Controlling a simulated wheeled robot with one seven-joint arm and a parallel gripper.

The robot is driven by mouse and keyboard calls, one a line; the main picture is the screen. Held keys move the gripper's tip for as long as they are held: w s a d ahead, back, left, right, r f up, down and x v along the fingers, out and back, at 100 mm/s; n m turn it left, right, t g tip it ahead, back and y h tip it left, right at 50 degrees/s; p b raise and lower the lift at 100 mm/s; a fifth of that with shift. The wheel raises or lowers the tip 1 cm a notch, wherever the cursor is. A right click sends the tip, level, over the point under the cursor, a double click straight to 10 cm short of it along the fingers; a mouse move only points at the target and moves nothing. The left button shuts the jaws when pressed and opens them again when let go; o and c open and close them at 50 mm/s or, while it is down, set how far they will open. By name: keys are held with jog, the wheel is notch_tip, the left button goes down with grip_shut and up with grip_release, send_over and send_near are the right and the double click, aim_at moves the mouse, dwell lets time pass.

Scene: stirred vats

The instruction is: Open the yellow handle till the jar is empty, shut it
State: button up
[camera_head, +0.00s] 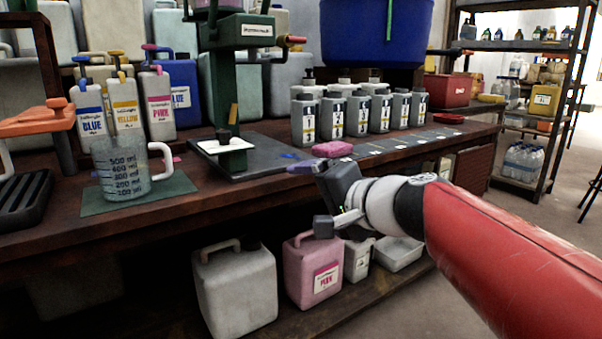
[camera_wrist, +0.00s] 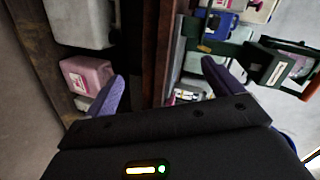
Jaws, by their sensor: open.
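A green stand (camera_head: 232,90) rises from a dark base on the bench, with a small yellow lever (camera_head: 234,113) on its column. The lever also seems to show as a yellow spot in the wrist view (camera_wrist: 204,48). The jar held by the stand is mostly cut off at the top; its level cannot be seen. A clear measuring jug (camera_head: 122,168) stands upright on a green mat (camera_head: 175,192), left of the stand; I see no coloured liquid in it. My gripper (camera_head: 312,197) is open and empty at the bench's front edge, right of the stand and apart from the lever.
Blue, yellow and pink labelled bottles (camera_head: 125,105) stand behind the jug. Several grey numbered bottles (camera_head: 335,115) and a pink sponge-like block (camera_head: 332,149) are at right. An orange-red knob (camera_head: 293,40) juts from the stand's top. Canisters (camera_head: 236,290) fill the lower shelf.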

jog(key=s+d+f+n+g+h, duration=0.35)
jog(key=s+d+f, duration=0.25)
jog(key=s+f, duration=0.4)
jog(key=s+d+f+n+g+h, duration=0.25)
jog(key=s+d+f+h, duration=0.3)
jog(key=s+f, duration=0.45)
notch_tip(320, 180, up, 13)
jog(key=d+p, duration=0.1)
jog(key=p, duration=1.2)
jog(key=shift+s+d+n+p, duration=0.25)
jog(key=shift+d+n+p, duration=0.05)
jog(key=shift+d+n, duration=0.1)
jog(key=shift+c, duration=0.4)
